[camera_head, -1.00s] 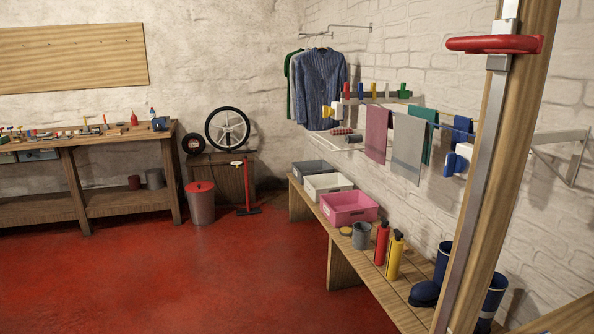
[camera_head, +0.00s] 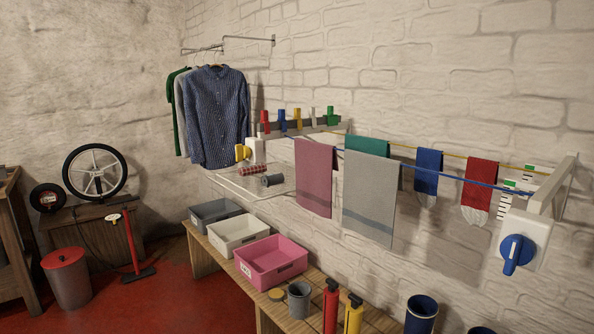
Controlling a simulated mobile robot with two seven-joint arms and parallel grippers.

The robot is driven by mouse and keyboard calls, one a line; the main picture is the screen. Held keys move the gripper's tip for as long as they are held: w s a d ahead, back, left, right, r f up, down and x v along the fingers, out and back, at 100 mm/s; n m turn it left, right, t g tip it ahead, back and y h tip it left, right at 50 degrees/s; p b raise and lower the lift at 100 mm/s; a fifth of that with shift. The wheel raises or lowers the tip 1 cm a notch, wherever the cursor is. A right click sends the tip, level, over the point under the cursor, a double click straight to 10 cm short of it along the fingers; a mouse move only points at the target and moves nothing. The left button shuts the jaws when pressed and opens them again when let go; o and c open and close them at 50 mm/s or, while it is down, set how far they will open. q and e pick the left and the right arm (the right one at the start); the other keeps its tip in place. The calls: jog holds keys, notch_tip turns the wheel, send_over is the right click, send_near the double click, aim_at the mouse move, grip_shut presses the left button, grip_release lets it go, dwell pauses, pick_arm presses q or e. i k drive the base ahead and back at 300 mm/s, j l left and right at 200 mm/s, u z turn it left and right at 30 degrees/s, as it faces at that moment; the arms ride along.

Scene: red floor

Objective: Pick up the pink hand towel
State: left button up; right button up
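The pink hand towel (camera_head: 313,178) hangs over a line in front of the white brick wall, near the middle of the view. A larger grey towel (camera_head: 368,195) with darker bands hangs just right of it, and a green cloth (camera_head: 366,146) hangs behind the grey one. A blue cloth (camera_head: 427,172) and a red cloth (camera_head: 479,188) with pale lower ends hang further right. Neither of my grippers is in view.
A wooden bench (camera_head: 262,305) below holds a pink bin (camera_head: 270,280), a white bin (camera_head: 238,248), a grey bin (camera_head: 214,227), a red bottle (camera_head: 331,305) and a yellow bottle (camera_head: 353,314). A blue-handled white box (camera_head: 528,225) is at right. Red floor is open at lower left.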

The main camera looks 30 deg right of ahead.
aim_at(314, 162)
jog(key=i+j+z, duration=0.15)
jog(key=i+z, duration=0.25)
jog(key=i, duration=0.15)
jog(key=i+j+z, duration=0.25)
jog(key=i+z, duration=0.15)
jog(key=i+j+z, duration=0.3)
jog(key=z, duration=0.2)
jog(key=i+j+z, duration=0.45)
jog(key=k+l, duration=0.05)
jog(key=k, duration=0.05)
